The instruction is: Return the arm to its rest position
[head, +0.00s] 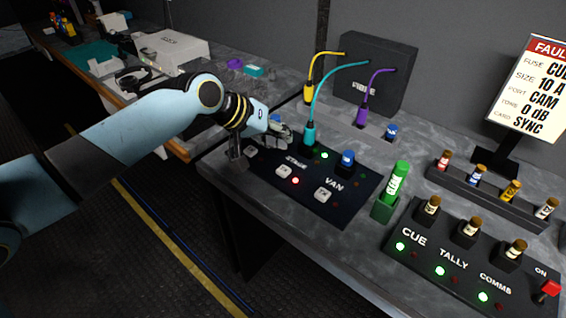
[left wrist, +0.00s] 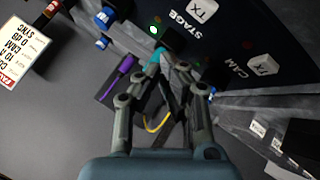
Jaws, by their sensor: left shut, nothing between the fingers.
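My left arm reaches in from the left in the head view, light blue with a dark elbow section. Its gripper (head: 280,134) hovers over the back left part of the dark STAGE/VAN panel (head: 340,207), beside the teal connector (head: 308,133). In the left wrist view the gripper (left wrist: 172,68) is shut with nothing held. The teal connector shows just beyond the fingertips there (left wrist: 154,63), and I cannot tell whether they touch it. My right gripper is in neither view.
Yellow (head: 308,92), teal and purple (head: 362,114) cables run from a black box (head: 374,72) behind the panel. A green fuse (head: 398,180), a CUE/TALLY/COMMS panel (head: 420,262), a fuse rack (head: 485,198) and a fault sign (head: 532,90) stand right. Open floor (head: 165,245) lies left of the desk.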

